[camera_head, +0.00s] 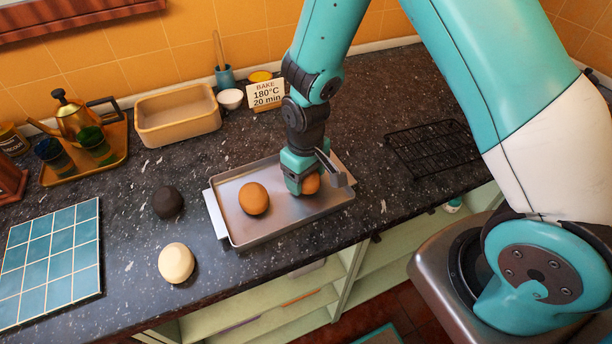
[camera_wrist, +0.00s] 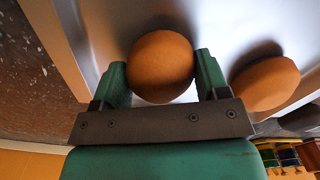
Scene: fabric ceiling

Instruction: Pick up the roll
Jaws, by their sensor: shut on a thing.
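A round brown roll (camera_wrist: 161,67) sits between the two fingers of my gripper (camera_wrist: 163,80) in the wrist view, and the gripper is shut on it. In the head view my gripper (camera_head: 304,186) is over the right part of a metal baking tray (camera_head: 235,235), and it partly hides this roll (camera_head: 311,184). A second brown roll (camera_head: 254,198) lies on the left part of the tray, and it also shows at the right of the wrist view (camera_wrist: 265,84). I cannot tell whether the held roll touches the tray.
A dark ball (camera_head: 168,202) and a pale ball (camera_head: 176,263) lie left of the tray. Blue tiles (camera_head: 52,262), a tan baking dish (camera_head: 178,118), a sign (camera_head: 266,94) and a black rack (camera_head: 432,148) are around. The counter's front edge is close to the tray.

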